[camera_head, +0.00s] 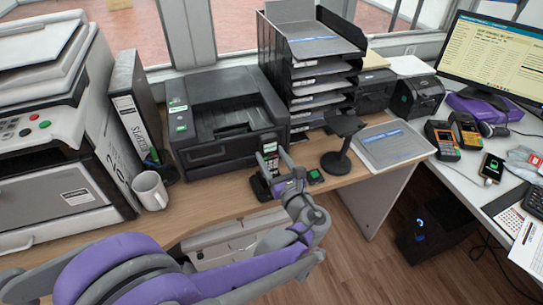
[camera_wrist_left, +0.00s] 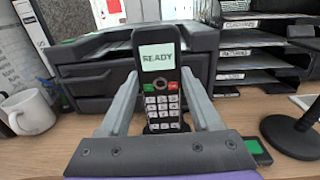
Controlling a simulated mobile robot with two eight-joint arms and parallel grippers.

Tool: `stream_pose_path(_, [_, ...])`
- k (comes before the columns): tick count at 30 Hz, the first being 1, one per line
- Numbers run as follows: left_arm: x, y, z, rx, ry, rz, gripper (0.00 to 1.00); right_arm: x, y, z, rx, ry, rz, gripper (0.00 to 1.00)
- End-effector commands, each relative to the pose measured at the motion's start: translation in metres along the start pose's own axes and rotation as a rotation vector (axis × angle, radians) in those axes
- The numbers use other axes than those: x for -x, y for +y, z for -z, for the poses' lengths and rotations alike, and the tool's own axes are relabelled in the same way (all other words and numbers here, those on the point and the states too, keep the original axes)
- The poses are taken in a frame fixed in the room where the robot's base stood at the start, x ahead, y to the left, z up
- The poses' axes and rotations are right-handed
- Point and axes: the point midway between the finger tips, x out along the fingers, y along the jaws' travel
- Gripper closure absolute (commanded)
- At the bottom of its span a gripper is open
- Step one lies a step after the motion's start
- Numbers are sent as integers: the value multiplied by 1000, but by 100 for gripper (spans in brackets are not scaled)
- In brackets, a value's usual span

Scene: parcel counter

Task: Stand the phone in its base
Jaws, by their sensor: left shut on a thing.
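The phone (camera_head: 269,160) is a black handset with a lit screen and a keypad. In the left wrist view the phone (camera_wrist_left: 160,75) stands upright, its screen reading READY. My left gripper (camera_head: 275,170) is shut on it, one finger on each side; the fingers also show in the left wrist view (camera_wrist_left: 162,100). The dark base (camera_head: 259,188) is on the wooden counter just below the phone, in front of the printer. The phone's lower end is partly hidden, so I cannot tell whether it sits in the base or just above it. My right gripper is not in view.
A black printer (camera_head: 222,118) stands behind the phone. A small green-screened device (camera_head: 315,176) and a black stand (camera_head: 338,155) are to the right. A white mug (camera_head: 150,190) is to the left. The counter's front edge is close.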

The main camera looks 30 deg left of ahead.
Motion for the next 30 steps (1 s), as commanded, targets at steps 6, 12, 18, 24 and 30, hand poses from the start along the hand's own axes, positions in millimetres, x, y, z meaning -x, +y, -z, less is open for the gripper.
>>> stream_pose_path(6, [0, 0, 0, 0, -1, 0, 100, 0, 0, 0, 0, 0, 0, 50])
stream_pose_path(12, [0, 0, 3, 0, -1, -1, 100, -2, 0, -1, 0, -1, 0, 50])
stream_pose_path(18, [0, 0, 9, -1, -1, -1, 100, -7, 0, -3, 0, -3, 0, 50])
stream_pose_path(24, [0, 0, 15, -1, -1, -1, 100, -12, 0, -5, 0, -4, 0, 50])
stream_pose_path(30, [0, 0, 18, -1, -1, -1, 100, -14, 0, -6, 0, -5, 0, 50])
